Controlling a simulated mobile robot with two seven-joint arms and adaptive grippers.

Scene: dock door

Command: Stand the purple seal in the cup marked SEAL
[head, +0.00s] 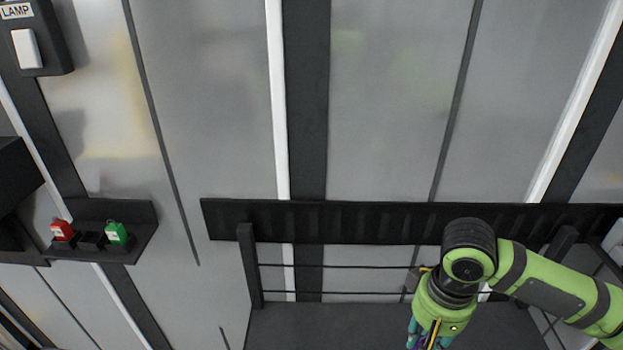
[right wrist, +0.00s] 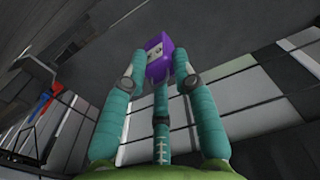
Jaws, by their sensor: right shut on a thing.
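The purple seal (right wrist: 158,58) is a small block with a pale marking on one face. It sits between the teal fingertips of my right gripper (right wrist: 157,72), which is shut on it. In the head view the right gripper (head: 428,340) points down at the bottom edge, right of centre, and its fingertips are mostly cut off. No cup with a readable SEAL mark shows in either view. My left gripper is not in view.
A small dark wall shelf (head: 140,218) at left holds a red item (head: 62,230), a dark one (head: 92,241) and a green one (head: 116,233). A switch box (head: 26,48) labelled LAMP is upper left. A railed dark surface (head: 330,325) lies below the long dark bar (head: 350,222).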

